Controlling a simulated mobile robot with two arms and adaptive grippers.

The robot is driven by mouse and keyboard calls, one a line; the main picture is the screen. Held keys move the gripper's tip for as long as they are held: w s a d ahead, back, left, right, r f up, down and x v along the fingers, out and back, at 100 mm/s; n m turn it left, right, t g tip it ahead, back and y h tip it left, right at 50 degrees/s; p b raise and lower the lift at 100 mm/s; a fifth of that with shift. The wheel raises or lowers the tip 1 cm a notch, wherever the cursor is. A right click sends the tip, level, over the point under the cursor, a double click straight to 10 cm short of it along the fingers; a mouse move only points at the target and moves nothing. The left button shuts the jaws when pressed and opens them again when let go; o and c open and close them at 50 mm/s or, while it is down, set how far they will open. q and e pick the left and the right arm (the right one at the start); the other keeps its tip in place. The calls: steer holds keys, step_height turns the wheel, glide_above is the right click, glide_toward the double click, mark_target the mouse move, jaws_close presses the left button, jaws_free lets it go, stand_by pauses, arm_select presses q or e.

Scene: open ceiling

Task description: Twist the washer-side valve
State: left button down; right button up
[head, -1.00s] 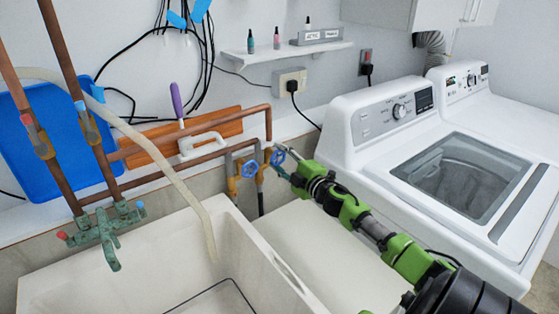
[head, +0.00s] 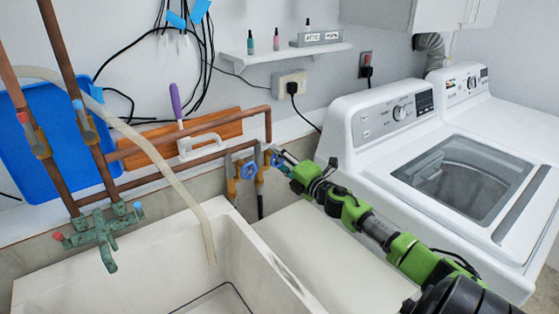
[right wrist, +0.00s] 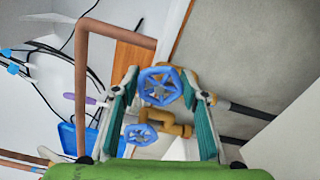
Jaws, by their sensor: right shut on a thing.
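Two valves with blue handwheels sit on brass bodies on the copper pipes by the wall. The washer-side valve (head: 276,159) is the right one in the head view, partly hidden by my gripper. In the right wrist view its blue wheel (right wrist: 160,86) lies between my fingertips. My right gripper (head: 281,160) reaches it from the right, its teal fingers on both sides of the wheel; it is shut on the wheel. The other valve (head: 249,170) is just left and also shows lower in the wrist view (right wrist: 140,133), apart from the fingertips. My left gripper is out of view.
A white utility sink (head: 235,240) stands in front of the pipes, with a green faucet (head: 103,235) at left. The white washer (head: 400,190) stands right of my arm. Copper pipe (head: 268,122) bends close to the valves. A pale hose (head: 165,160) hangs into the sink.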

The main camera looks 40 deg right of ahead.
steer(key=shift+f, duration=0.1)
steer(key=o, duration=1.1)
steer(key=shift+s, duration=0.1)
steer(key=s+a, duration=0.1)
steer(key=s, duration=1)
steer(key=shift+s+a, duration=0.2)
steer(key=shift+s, duration=0.2)
